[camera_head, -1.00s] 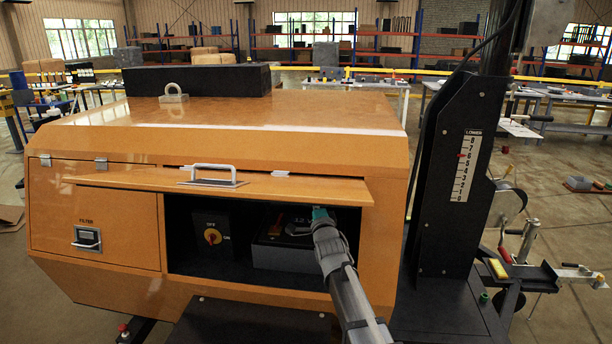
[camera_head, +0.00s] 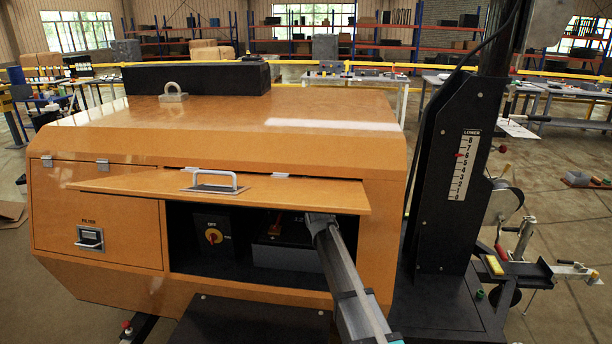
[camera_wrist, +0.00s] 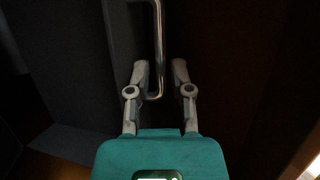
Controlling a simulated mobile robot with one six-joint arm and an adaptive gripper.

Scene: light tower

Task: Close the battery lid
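The battery lid (camera_head: 130,184) is an orange flap on the front of the orange cabinet. It sticks out, raised over the open battery compartment (camera_head: 185,255), with a silver handle (camera_head: 212,186) on top. Inside are the dark battery (camera_head: 285,255) and a switch with a red and yellow knob (camera_head: 213,236).
A closed filter door (camera_head: 120,225) is left of the compartment. A black mast (camera_head: 450,170) with a numbered scale stands at the right. A black block (camera_head: 195,78) and a lifting eye (camera_head: 173,92) sit on top of the cabinet. Tables and shelves are farther back.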

